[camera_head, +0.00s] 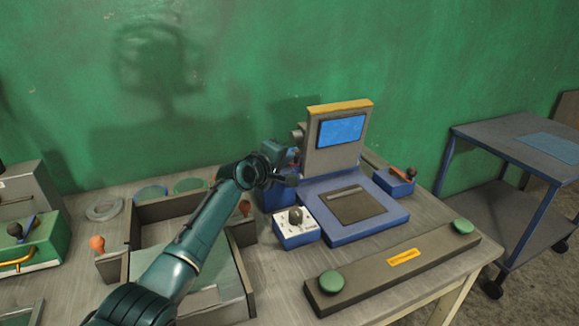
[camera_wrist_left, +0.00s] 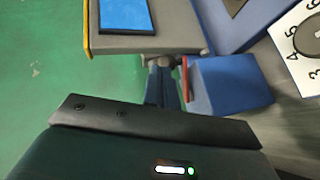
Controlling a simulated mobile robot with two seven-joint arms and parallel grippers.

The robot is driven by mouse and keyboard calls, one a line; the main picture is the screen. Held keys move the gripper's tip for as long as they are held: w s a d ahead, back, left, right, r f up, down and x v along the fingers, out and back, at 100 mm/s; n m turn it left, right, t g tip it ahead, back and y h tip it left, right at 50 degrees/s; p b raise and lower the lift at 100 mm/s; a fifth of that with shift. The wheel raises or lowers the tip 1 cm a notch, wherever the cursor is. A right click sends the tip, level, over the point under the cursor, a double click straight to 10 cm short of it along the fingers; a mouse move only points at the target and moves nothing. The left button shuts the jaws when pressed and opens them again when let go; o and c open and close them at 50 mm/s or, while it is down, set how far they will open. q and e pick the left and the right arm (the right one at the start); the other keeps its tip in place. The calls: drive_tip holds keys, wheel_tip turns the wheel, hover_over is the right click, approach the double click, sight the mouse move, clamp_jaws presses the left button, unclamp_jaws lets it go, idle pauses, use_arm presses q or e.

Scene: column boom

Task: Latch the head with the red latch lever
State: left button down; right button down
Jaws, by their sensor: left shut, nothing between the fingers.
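The head is a grey upright block (camera_head: 318,161) with a blue screen and a yellow top edge, on a blue base (camera_head: 345,230). It also shows at the top of the left wrist view (camera_wrist_left: 160,43). A narrow red piece, probably the red latch lever (camera_wrist_left: 187,78), stands beside a blue box (camera_wrist_left: 228,85) below the head. My left gripper (camera_head: 291,172) is shut and empty, just left of the head near that box; its fingers (camera_wrist_left: 162,88) appear close to the red piece. I cannot tell whether they touch. My arm hides part of this area. My right gripper is not in view.
A dial box (camera_head: 297,236) stands in front of the blue box. A blue block with an orange lever (camera_head: 403,174) is at right. A dark bar with green buttons (camera_head: 390,268) lies in front. A grey tray (camera_head: 175,206) is at left, a blue cart (camera_head: 515,140) far right.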

use_arm(q)
drive_tip(key=s+d+r+p, duration=0.1)
drive_tip(key=s+d+r, duration=0.1)
drive_tip(key=s, duration=0.7)
drive_tip(key=shift+s+r, duration=0.2)
drive_tip(key=shift+s, duration=0.05)
drive_tip(key=shift+f, duration=0.1)
